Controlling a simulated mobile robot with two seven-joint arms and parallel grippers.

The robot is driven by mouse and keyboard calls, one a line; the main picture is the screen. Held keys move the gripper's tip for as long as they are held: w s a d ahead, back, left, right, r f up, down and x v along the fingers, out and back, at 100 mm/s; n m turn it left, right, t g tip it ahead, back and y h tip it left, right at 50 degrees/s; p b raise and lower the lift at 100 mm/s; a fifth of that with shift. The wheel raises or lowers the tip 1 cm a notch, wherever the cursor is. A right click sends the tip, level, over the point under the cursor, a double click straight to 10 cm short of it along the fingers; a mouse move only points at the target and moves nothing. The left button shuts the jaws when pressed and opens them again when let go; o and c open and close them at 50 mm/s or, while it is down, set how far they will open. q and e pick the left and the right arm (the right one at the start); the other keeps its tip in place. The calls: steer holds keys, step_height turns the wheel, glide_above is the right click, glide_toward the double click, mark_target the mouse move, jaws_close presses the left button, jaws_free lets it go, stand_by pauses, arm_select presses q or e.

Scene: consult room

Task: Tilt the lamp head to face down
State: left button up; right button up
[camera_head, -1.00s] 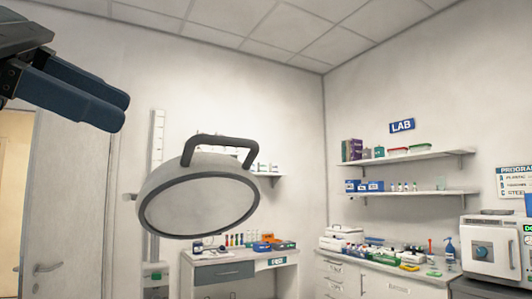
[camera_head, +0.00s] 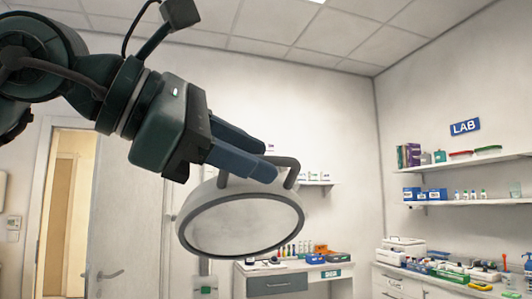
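The lamp head (camera_head: 240,224) is a pale round disc in the middle of the camera_head view. Its flat round face is tilted toward me and somewhat downward. A dark grey bar handle (camera_head: 292,172) arches over its top edge. My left gripper (camera_head: 270,163) comes in from the upper left, with its blue fingers in front of the handle and hiding its left part. I cannot tell whether the fingers touch the handle, or how far apart they are. My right gripper is not in view.
A door (camera_head: 125,225) stands at the left beside a lit opening. Behind the lamp is a small desk (camera_head: 320,268) with racks and trays. At the right are wall shelves (camera_head: 470,203) and a counter (camera_head: 400,283) with supplies. The space right of the lamp head looks free.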

arm_select(q)
steer(key=shift+x, duration=1.3)
steer(key=shift+c, duration=0.4)
jaws_close()
